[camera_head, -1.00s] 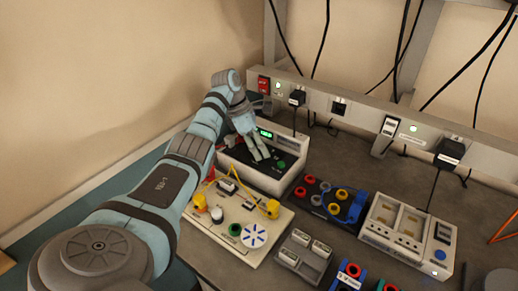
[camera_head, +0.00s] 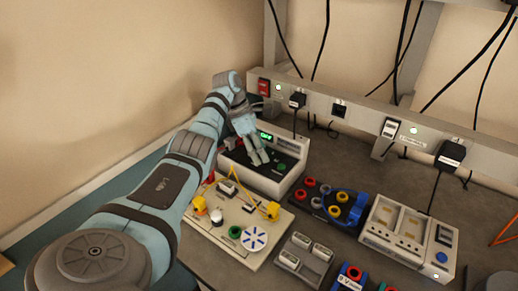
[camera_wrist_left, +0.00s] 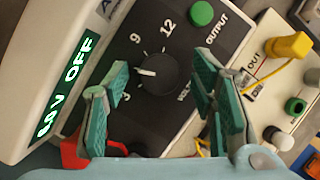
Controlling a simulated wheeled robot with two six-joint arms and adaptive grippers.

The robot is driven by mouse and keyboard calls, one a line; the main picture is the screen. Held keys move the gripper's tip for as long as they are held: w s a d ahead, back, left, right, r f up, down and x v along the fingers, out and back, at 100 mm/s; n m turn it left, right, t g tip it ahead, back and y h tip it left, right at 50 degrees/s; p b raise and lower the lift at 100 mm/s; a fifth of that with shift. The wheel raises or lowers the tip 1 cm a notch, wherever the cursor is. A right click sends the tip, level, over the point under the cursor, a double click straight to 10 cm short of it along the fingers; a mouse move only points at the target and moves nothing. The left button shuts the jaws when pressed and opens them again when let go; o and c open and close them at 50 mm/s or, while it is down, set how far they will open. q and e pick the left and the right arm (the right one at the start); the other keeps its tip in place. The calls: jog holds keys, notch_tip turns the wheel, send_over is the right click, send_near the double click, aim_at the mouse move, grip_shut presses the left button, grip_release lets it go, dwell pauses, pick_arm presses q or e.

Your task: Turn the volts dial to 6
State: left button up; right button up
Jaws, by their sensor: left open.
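The volts dial (camera_wrist_left: 165,75) is a black round knob with a white pointer on a dark panel. In the wrist view its pointer aims left, between the printed 9 and 3; the left finger covers the scale there. The green display (camera_wrist_left: 67,85) seems to read 6.8V OFF, its digits hard to make out. My left gripper (camera_wrist_left: 160,68) is open, one finger on each side of the dial, and I cannot tell whether they touch it. In the head view my left gripper (camera_head: 258,157) hangs over the power supply (camera_head: 285,183) and hides the dial. My right gripper is not in view.
A green OUTPUT button (camera_wrist_left: 202,13) lies close to the dial. A cream board (camera_head: 250,252) with yellow plugs stands in front of the supply. A socket rail (camera_head: 365,120) runs behind. Terminal blocks and a charger (camera_head: 405,230) stand to the right.

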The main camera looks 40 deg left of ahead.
pick_arm(q)
jog(key=v, duration=1.2)
